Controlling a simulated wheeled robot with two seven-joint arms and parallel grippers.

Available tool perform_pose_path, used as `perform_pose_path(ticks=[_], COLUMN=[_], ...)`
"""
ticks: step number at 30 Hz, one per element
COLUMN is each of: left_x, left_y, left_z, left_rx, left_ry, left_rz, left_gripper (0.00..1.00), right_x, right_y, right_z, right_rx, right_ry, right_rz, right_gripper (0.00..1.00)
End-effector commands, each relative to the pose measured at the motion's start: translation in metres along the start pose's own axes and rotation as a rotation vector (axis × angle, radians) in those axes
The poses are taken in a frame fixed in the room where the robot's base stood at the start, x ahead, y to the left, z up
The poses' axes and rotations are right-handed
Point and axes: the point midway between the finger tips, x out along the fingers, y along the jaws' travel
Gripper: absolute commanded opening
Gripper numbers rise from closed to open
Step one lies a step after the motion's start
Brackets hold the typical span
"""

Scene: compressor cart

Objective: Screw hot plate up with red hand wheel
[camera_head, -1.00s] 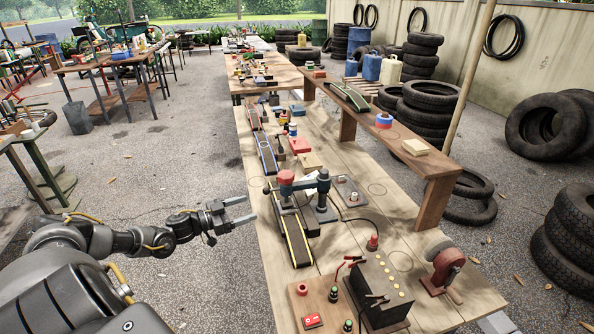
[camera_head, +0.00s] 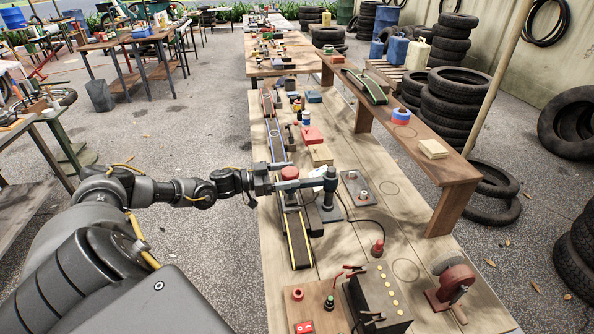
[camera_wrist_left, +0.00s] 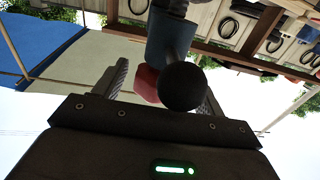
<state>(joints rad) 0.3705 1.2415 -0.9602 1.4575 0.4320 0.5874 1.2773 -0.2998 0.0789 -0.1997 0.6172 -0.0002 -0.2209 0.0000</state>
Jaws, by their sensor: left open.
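The vulcanizing press stands on the near wooden bench, with a blue-grey arm (camera_head: 314,183) and an upright post (camera_head: 330,188). Its red hand wheel (camera_head: 290,173) is at the left end of that arm, above a dark belt strip with yellow edges (camera_head: 298,240). My left gripper (camera_head: 284,184) is open and level with the hand wheel. In the left wrist view a black ball knob (camera_wrist_left: 183,87) and a red part (camera_wrist_left: 147,84) lie between the spread fingers (camera_wrist_left: 163,80), below a blue-grey cylinder (camera_wrist_left: 171,38). Contact cannot be told. The hot plate is not clearly visible. My right gripper is out of view.
A control board with a red switch (camera_head: 304,327) and a dark box with yellow dots (camera_head: 378,300) sit at the near end. A red grinder-like tool (camera_head: 455,284) is at right. A raised wooden shelf (camera_head: 446,170) runs along the far side.

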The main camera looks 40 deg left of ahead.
Motion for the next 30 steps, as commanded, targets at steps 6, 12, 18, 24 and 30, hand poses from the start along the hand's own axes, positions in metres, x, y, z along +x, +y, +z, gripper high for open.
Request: perform_pose_path(ticks=[6, 12, 18, 24, 30], left_x=[0.025, 0.030, 0.030, 0.030, 0.030], left_y=[0.000, 0.000, 0.000, 0.000, 0.000], left_z=[-0.002, 0.001, 0.001, 0.000, 0.000], left_rx=[0.001, 0.000, 0.000, 0.000, 0.000], left_ry=[0.001, -0.002, -0.001, -0.001, -0.001], left_rz=[0.000, 0.001, 0.001, 0.001, -0.001], left_gripper=[0.71, 0.71, 0.67, 0.40, 0.26], right_x=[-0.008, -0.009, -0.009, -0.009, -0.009], right_y=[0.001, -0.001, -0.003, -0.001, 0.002], right_z=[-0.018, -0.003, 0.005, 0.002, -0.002], right_rx=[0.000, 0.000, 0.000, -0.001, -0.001], right_ry=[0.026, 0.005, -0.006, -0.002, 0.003], right_rz=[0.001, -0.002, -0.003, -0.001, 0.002], right_gripper=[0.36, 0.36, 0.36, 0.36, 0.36])
